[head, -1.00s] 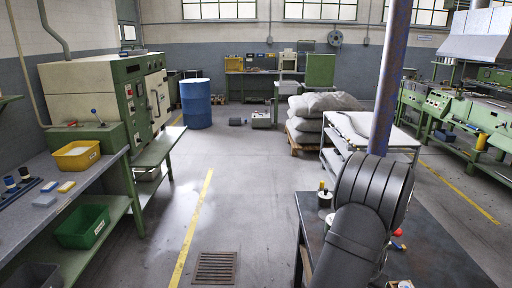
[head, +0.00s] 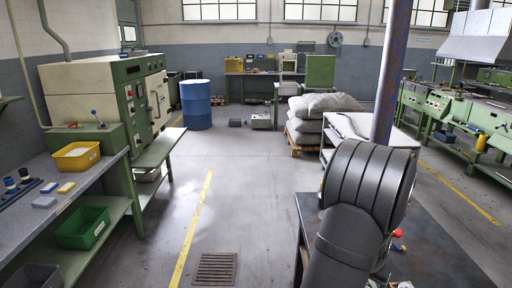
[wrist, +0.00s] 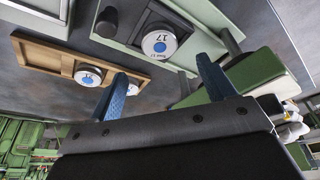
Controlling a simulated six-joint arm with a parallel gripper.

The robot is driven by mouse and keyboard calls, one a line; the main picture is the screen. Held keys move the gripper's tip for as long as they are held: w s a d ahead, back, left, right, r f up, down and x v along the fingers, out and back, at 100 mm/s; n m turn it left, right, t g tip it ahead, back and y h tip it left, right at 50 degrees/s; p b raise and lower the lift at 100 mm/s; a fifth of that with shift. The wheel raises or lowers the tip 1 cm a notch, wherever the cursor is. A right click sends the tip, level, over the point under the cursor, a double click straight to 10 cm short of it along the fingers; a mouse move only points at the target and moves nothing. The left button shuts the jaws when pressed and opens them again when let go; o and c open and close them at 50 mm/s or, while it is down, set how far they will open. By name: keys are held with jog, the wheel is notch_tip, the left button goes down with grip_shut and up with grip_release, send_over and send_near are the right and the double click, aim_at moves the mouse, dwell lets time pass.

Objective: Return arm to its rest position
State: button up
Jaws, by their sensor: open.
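My gripper (wrist: 162,84) shows in the wrist view with two blue fingers spread apart and nothing visible between them. Beyond the fingers, a white disc marked 17 (wrist: 159,44) sits in a pale green holder (wrist: 125,35). A second white disc with a blue centre (wrist: 88,76) sits in a wooden frame (wrist: 48,58). Both appear apart from the fingers. In the head view my dark grey ribbed arm stands over the dark table (head: 437,258) at the lower right. My gripper is not visible there.
In the head view, small red items (head: 398,234) lie beside my arm. A white-topped cart (head: 345,125) and stacked sacks (head: 308,118) stand behind. The floor (head: 245,190) left of the table is clear.

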jog(key=v, duration=1)
jog(key=x, duration=1.6)
jog(key=shift+f, duration=0.3)
jog(key=shift+w+d+r, duration=0.15)
jog(key=shift+d+r, duration=0.05)
jog(key=shift+r, duration=0.15)
notch_tip(320, 180, up, 7)
jog(key=shift+f, duration=0.2)
jog(key=s+d+m, duration=0.1)
jog(key=s+d, duration=0.3)
jog(key=s, duration=0.4)
jog(key=s+d+m, duration=0.1)
jog(key=s+d, duration=0.4)
jog(key=s, duration=0.3)
jog(key=s+d+r+m+g, duration=0.1)
jog(key=s+d, duration=0.4)
jog(key=s, duration=0.3)
jog(key=shift+s+d+m+h, duration=0.2)
jog(key=shift+m+h, duration=0.2)
jog(key=shift+o, duration=0.2)
jog(key=shift+r, duration=0.1)
